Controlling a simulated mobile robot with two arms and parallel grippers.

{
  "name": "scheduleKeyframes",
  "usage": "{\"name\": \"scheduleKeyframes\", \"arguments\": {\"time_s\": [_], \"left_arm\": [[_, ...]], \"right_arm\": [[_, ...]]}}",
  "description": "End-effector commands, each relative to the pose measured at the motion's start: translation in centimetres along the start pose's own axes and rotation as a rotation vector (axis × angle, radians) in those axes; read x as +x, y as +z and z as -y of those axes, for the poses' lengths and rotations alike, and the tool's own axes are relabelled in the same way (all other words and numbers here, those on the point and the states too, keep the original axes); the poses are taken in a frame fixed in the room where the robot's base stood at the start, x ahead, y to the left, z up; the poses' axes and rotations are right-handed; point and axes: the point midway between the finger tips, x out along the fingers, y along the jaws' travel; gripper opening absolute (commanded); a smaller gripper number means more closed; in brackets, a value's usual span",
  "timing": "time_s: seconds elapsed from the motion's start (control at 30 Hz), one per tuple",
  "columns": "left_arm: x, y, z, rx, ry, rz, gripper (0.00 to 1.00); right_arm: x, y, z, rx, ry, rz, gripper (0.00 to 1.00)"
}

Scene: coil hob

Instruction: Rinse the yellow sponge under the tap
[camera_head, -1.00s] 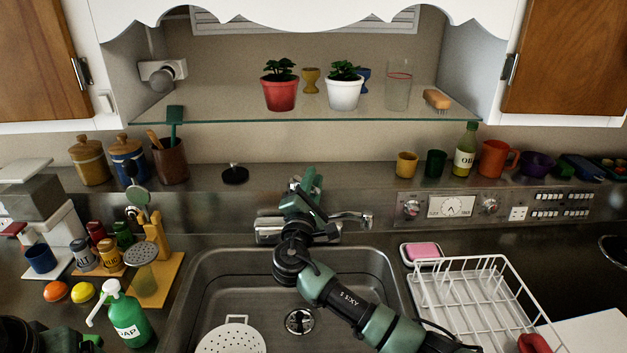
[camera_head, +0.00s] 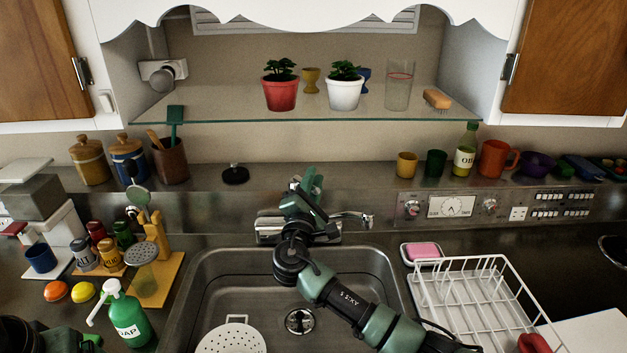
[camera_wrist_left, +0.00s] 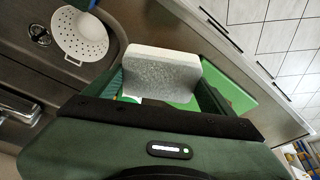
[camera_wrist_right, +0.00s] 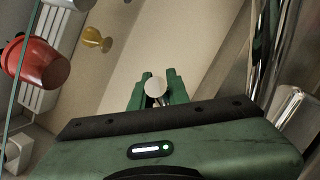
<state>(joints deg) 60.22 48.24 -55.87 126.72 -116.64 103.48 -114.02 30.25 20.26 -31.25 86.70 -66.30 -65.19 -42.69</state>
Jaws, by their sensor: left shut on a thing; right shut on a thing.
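My right gripper (camera_head: 306,186) is at the tap (camera_head: 268,231), behind the sink (camera_head: 200,285). In the right wrist view its fingers (camera_wrist_right: 158,84) are shut on a pale round knob (camera_wrist_right: 155,87). The tap's spout (camera_head: 357,216) points right; I see no water running. In the left wrist view my left gripper (camera_wrist_left: 168,80) is shut on a pale grey, speckled block (camera_wrist_left: 160,72). No yellow shows on it, so I cannot tell whether it is the sponge. The left fingertips are out of the head view, where only part of my arm shows at the lower left.
A green soap bottle (camera_head: 128,318) stands left of the sink. A white dish rack (camera_head: 480,290) and pink soap (camera_head: 423,250) are to the right. A glass shelf (camera_head: 300,118) with plants hangs above.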

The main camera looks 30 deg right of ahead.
Motion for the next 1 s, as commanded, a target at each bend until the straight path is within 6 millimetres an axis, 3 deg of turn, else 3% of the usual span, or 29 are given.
{"name": "scheduleKeyframes", "arguments": {"time_s": [0.33,0.63,0.9,0.93,1.0], "left_arm": [[-0.2,-0.1,0.0,0.000,0.000,0.000,0.53],[-2.7,-0.9,0.0,0.000,0.000,0.000,0.53],[-2.5,-0.8,0.0,0.000,0.000,0.000,0.53],[-2.5,-0.8,0.0,0.000,0.000,0.000,0.53],[-2.5,-0.8,0.0,0.000,0.000,0.000,0.53]], "right_arm": [[0.3,0.4,-0.3,0.001,0.002,0.006,0.00],[0.7,0.6,-1.1,-0.043,-0.044,-0.038,0.00],[0.6,0.5,-0.8,-0.049,-0.047,-0.041,0.00],[0.6,0.4,-0.8,-0.049,-0.047,-0.041,0.19],[0.6,0.4,-0.7,-0.049,-0.048,-0.041,0.38]]}}
